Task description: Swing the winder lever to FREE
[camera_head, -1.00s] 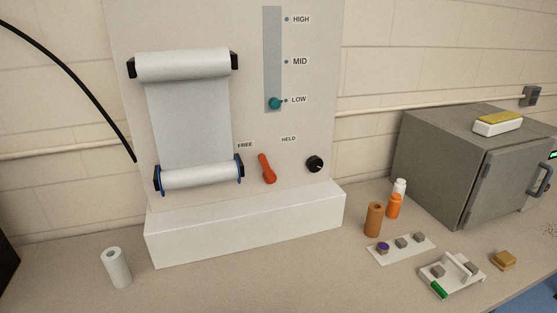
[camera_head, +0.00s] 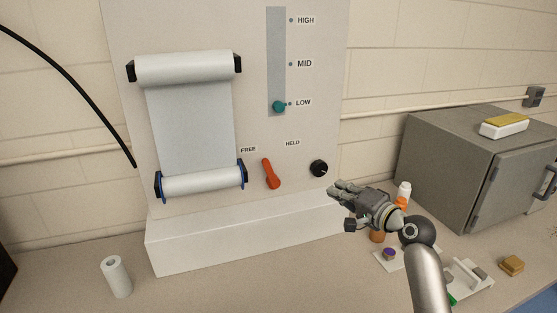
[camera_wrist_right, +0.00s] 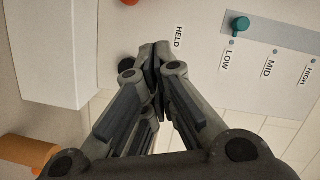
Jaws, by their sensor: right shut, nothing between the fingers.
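The red winder lever (camera_head: 271,174) is on the white panel, between the FREE label (camera_head: 248,149) and the HELD label (camera_head: 292,143). Its handle points up and leans slightly left from its pivot. In the right wrist view, a sliver of red at the top edge (camera_wrist_right: 131,2) looks like the lever. My right gripper (camera_head: 334,189) is shut and empty, to the right of the lever and below the black knob (camera_head: 318,168), apart from the lever. In the right wrist view its fingers (camera_wrist_right: 155,52) partly cover the black knob. My left gripper is not in view.
A paper roll spans the upper roller (camera_head: 185,67) and lower roller (camera_head: 203,181). A teal slider knob (camera_head: 279,106) sits at LOW. The panel's white base (camera_head: 240,235) juts out below. Bottles, a small tray and a grey cabinet (camera_head: 455,155) stand right. A white roll (camera_head: 116,277) stands left.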

